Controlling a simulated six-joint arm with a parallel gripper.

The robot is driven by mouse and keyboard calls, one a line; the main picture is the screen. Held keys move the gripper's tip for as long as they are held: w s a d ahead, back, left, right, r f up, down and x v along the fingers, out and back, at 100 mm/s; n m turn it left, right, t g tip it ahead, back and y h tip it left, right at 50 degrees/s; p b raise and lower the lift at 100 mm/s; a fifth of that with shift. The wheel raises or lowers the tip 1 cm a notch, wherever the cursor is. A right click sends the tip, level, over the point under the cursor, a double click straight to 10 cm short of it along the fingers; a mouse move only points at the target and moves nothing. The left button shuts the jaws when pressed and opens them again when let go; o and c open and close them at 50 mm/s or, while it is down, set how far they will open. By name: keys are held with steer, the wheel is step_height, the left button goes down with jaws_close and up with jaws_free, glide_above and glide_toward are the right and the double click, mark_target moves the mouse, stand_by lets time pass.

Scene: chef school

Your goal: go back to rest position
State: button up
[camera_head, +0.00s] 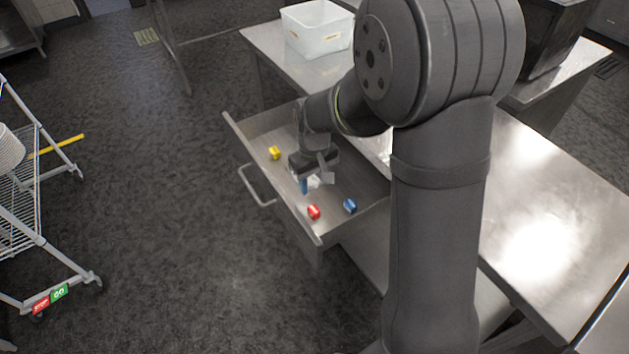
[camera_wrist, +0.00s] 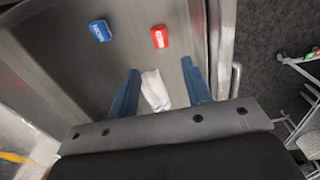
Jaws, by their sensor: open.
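My gripper (camera_head: 312,184) is over the open drawer, pointing down into it. In the wrist view my gripper (camera_wrist: 160,88) has its two blue fingers spread apart. A white crumpled thing (camera_wrist: 154,90) lies between and below the fingers, with nothing visibly clamped. A red item (camera_head: 314,212) and a blue item (camera_head: 350,206) lie in the drawer near its front right. They also show in the wrist view, the red item (camera_wrist: 160,37) right of the blue item (camera_wrist: 100,30). A yellow item (camera_head: 274,153) lies toward the drawer's left end.
The drawer (camera_head: 235,128) is pulled out from under a steel table (camera_head: 560,200). A white bin (camera_head: 318,40) stands on the table's far part, and a dark box (camera_head: 560,40) stands at the back right. A wire cart (camera_head: 22,200) stands at the left. The floor between is clear.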

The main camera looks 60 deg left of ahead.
mark_target(314, 210)
step_height(314, 210, down, 12)
steer(key=shift+r, duration=1.1)
steer(key=shift+f, duration=0.1)
